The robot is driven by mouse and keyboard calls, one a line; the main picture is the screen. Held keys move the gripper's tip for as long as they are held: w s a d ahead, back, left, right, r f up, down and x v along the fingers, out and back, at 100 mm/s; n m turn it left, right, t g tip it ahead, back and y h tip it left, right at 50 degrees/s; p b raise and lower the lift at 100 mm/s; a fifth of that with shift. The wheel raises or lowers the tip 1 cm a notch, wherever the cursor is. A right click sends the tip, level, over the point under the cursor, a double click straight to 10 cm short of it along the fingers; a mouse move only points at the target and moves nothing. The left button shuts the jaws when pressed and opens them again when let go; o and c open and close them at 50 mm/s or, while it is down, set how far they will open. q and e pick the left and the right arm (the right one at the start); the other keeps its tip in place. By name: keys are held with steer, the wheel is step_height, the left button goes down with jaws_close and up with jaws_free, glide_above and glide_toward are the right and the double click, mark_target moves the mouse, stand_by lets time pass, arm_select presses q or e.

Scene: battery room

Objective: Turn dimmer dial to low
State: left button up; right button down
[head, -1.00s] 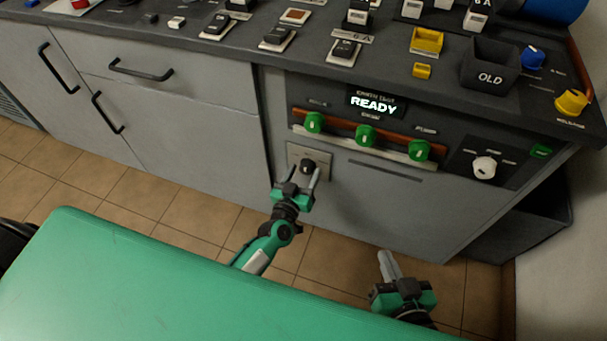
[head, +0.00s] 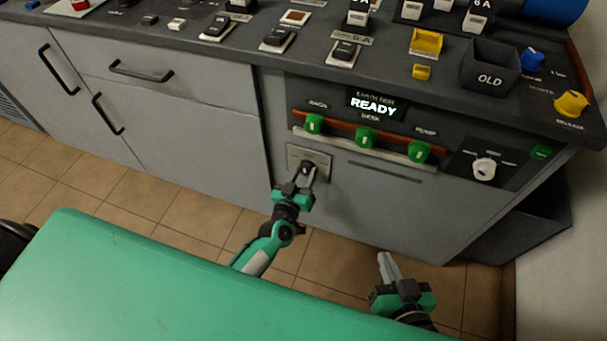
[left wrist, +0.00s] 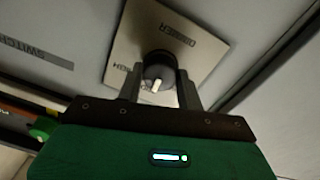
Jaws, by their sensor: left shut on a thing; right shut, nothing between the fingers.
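The dimmer dial is a dark round knob with a pale pointer mark on a light square plate on the cabinet front. The dial (left wrist: 158,72) shows in the left wrist view, and its plate (left wrist: 200,62) carries the word DIMMER. In the head view the plate (head: 322,157) sits below the left end of the READY panel. My left gripper (head: 306,174) is shut on the dial, a finger on either side of it; its fingers partly hide the dial. My right gripper (head: 387,262) is shut and empty, low in front of the cabinet at the right.
Above the dial is a panel with a READY display (head: 374,106) and several green knobs (head: 366,136). A white knob (head: 484,168) is at the right. The worktop holds switches, a box marked OLD (head: 490,78), and blue and yellow knobs (head: 571,103). The cabinet front around the plate is clear.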

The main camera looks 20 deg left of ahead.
arm_select(q)
steer(key=n, duration=0.7)
steer(key=shift+f+n, duration=0.1)
steer(key=shift+n, duration=1.7)
steer(key=shift+n+b, duration=0.3)
arm_select(e)
steer(key=shift+w+r+t, duration=0.45)
steer(key=shift+r+t, duration=0.15)
steer(key=shift+r, duration=0.15)
arm_select(q)
steer(key=o, duration=1)
